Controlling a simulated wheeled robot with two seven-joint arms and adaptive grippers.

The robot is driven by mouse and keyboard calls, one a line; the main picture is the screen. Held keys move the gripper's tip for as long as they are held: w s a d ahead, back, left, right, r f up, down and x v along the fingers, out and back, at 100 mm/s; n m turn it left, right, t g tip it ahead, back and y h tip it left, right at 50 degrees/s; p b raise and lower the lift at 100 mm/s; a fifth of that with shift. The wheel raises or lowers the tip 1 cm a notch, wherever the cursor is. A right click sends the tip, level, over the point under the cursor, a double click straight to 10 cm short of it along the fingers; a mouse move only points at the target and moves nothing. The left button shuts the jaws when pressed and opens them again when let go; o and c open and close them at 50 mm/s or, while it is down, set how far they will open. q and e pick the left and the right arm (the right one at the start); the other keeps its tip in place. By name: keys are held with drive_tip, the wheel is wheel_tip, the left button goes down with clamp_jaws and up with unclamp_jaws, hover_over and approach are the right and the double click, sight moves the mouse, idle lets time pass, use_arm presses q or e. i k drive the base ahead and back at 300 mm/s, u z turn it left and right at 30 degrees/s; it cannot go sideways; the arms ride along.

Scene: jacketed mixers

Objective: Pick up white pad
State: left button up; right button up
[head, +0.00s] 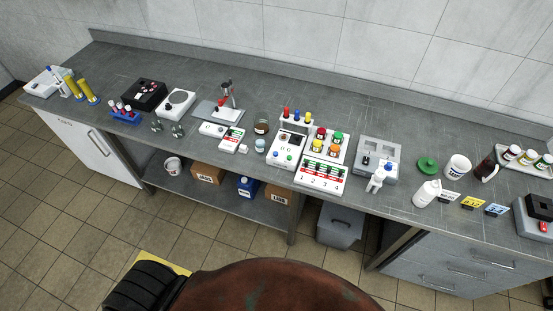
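No plain pad can be singled out with certainty. A small white panel with green, red and black marks (232,138) lies flat near the bench's front edge, left of centre. A larger white panel with similar rows and the numbers 1 to 4 (321,174) lies at the front edge, right of centre. A small white flat item (212,129) lies just left of the smaller panel. Neither of my grippers is in view.
The long grey bench (330,92) is crowded along its front. A stand with a red knob (226,103), a white bottle (427,193) and a grey device (378,158) stand on it. The back strip is mostly clear. A grey bin (340,224) stands below.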

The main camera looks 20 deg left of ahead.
sight(243, 149)
drive_tip(key=z, duration=0.3)
drive_tip(key=i, duration=1.05)
drive_tip(key=u, duration=0.65)
